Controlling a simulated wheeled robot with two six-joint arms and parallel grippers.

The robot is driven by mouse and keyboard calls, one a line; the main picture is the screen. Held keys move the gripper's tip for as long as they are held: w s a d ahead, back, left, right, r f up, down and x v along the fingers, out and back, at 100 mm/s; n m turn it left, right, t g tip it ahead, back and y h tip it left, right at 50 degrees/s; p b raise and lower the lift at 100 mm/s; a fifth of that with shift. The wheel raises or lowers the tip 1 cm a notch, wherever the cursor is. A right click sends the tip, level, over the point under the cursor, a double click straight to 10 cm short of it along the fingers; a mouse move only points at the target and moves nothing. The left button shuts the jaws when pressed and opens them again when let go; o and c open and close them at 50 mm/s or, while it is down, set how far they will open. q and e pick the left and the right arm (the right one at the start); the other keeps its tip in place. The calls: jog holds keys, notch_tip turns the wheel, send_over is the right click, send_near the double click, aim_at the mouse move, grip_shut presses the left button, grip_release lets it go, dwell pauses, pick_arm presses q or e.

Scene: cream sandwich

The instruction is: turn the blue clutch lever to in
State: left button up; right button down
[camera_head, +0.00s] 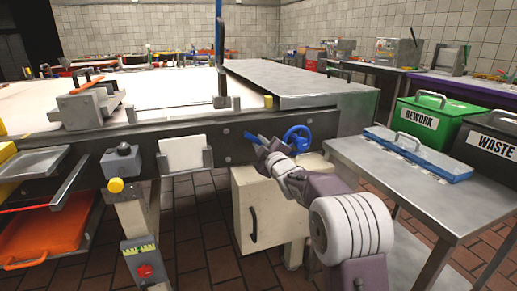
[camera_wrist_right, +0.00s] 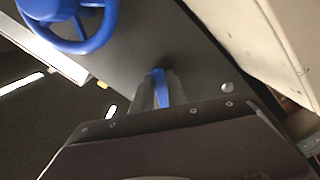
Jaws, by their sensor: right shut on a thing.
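The blue clutch lever (camera_head: 250,137) shows as a small blue tip on the dark front rail of the machine. My right gripper (camera_head: 262,145) reaches up to it from the lower right and is shut on it. In the right wrist view the blue lever (camera_wrist_right: 161,90) sits between the two grey fingers (camera_wrist_right: 161,95), which hide part of it. I cannot read any in or out marking by the lever. My left gripper is not in view.
A blue handwheel (camera_head: 297,138) is close beside my right gripper; it also shows in the wrist view (camera_wrist_right: 92,42). A cream cabinet (camera_head: 262,205) stands below the rail. A steel table (camera_head: 400,182) with a blue-lidded tray (camera_head: 418,152) stands at right.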

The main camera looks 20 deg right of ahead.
jog(key=shift+d+r+n, duration=0.15)
jog(key=shift+r+n, duration=0.05)
jog(key=shift+n, duration=0.3)
jog(key=shift+r, duration=0.1)
jog(key=c, duration=1.3)
grip_release()
jog(key=shift+s+d+p, duration=0.15)
jog(key=shift+s+p, duration=0.55)
jog(key=shift+s, duration=3.85)
